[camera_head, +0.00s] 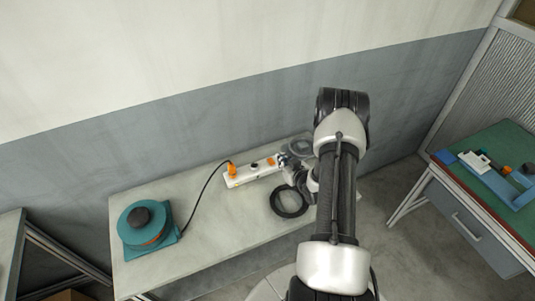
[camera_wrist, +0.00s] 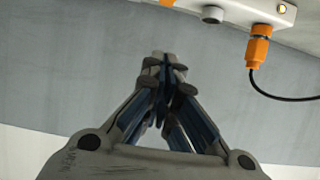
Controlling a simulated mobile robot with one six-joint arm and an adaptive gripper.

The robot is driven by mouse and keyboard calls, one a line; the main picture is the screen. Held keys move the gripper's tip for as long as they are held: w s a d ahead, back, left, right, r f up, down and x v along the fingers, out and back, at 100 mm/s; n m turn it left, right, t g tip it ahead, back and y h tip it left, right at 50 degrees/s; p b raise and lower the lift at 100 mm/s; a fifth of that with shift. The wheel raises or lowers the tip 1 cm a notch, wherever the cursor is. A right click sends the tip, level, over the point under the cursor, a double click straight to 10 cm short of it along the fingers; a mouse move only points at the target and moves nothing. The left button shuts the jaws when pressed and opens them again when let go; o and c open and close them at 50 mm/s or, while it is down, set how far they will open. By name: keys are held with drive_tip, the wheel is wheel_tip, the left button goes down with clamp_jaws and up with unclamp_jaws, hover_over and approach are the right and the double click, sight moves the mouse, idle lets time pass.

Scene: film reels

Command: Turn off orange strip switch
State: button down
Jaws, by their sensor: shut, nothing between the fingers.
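A white power strip (camera_head: 243,179) lies on the grey table. An orange plug (camera_head: 232,171) with a black cable sits at its left end. A small orange part (camera_head: 270,162), apparently the switch, is near its right end, close to my gripper (camera_head: 284,160). In the wrist view the strip (camera_wrist: 238,10) crosses the top right, with the orange plug (camera_wrist: 258,48) hanging from it. An orange bit (camera_wrist: 167,2) shows at the top edge, beyond the fingertips. My gripper (camera_wrist: 163,60) is shut and empty. I cannot tell the switch's position or whether the fingertips touch it.
A teal reel (camera_head: 140,226) with a black hub stands at the table's left end, joined by the cable. A black cable coil (camera_head: 289,212) lies in front of the strip. The wall is behind. A green-topped bench (camera_head: 492,150) stands at the right.

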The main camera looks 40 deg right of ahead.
drive_tip(key=shift+f, duration=0.1)
idle(0.3)
drive_tip(key=b, duration=0.2)
hover_over(272, 163)
wheel_tip(272, 163, down, 5)
drive_tip(key=shift+a+r, duration=0.15)
drive_tip(key=shift+r, duration=0.05)
drive_tip(key=shift+s+f, duration=0.15)
drive_tip(key=shift+f, duration=0.45)
drive_tip(key=shift+s+f, duration=0.15)
drive_tip(key=shift+f, duration=0.4)
drive_tip(key=shift+s+a+f+b, duration=0.15)
drive_tip(key=shift+f+b, duration=0.15)
drive_tip(key=shift+f, duration=0.2)
drive_tip(key=shift+f, duration=0.1)
